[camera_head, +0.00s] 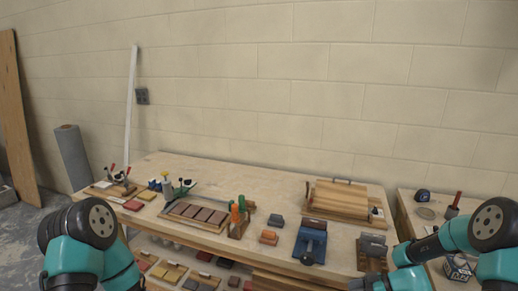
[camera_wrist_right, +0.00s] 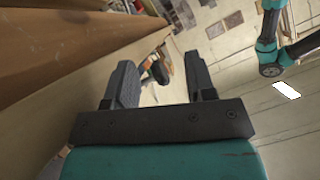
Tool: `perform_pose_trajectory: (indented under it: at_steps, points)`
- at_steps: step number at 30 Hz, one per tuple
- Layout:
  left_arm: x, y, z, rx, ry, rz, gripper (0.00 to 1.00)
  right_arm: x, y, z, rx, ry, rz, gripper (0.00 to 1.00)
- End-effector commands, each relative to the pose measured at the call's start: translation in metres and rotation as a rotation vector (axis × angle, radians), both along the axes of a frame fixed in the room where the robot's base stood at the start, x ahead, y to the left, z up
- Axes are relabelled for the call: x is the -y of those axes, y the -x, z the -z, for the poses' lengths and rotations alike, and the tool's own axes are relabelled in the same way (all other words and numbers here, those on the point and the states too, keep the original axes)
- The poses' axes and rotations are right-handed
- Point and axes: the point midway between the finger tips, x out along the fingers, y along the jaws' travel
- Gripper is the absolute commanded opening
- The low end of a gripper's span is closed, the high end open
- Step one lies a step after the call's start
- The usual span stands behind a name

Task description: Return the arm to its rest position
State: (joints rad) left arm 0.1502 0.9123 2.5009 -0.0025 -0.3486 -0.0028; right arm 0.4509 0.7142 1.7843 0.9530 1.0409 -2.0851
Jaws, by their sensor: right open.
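My right arm (camera_head: 446,240) comes in from the right edge of the head view, bent at a dark round joint. Its forearm reaches down to the lower edge, in front of the bench. In the right wrist view my right gripper (camera_wrist_right: 160,78) is open, with its two dark fingers apart and nothing between them. My left arm (camera_head: 83,245) is at the lower left of the head view, bent at its round joint. Its gripper is outside the picture.
A wooden workbench (camera_head: 215,172) carries a tray of brown tiles (camera_head: 197,214), a blue-and-black vise (camera_head: 311,241) and a wooden board (camera_head: 342,198). A side table (camera_head: 408,204) stands at the right. In the wrist view a wooden edge (camera_wrist_right: 90,48) runs close beside the right gripper.

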Motion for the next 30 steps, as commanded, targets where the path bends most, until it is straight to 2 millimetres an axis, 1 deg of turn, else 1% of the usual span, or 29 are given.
perform_pose_trajectory:
  at_steps: [1, 6, 9, 15, 18, 24, 30]
  points:
    - [0.000, 0.000, 0.000, 0.000, 0.000, 0.000, 0.50, -0.008, 0.010, 0.014, -0.082, 0.028, 0.005, 0.50]
    - [0.000, 0.000, 0.000, 0.000, 0.000, 0.000, 0.50, -0.025, 0.044, 0.058, -0.350, 0.155, 0.059, 0.50]
    - [0.000, 0.000, 0.000, 0.000, 0.000, 0.000, 0.50, -0.033, 0.065, 0.081, -0.486, 0.240, 0.107, 0.50]
    - [0.000, 0.000, 0.000, 0.000, 0.000, 0.000, 0.50, -0.043, 0.103, 0.117, -0.690, 0.407, 0.231, 0.50]
    - [0.000, 0.000, 0.000, 0.000, 0.000, 0.000, 0.50, -0.047, 0.119, 0.132, -0.758, 0.480, 0.305, 0.50]
    - [0.000, 0.000, 0.000, 0.000, 0.000, 0.000, 0.50, -0.056, 0.145, 0.152, -0.834, 0.581, 0.470, 0.50]
    - [0.000, 0.000, 0.000, 0.000, 0.000, 0.000, 0.50, -0.070, 0.164, 0.163, -0.862, 0.600, 0.634, 0.50]
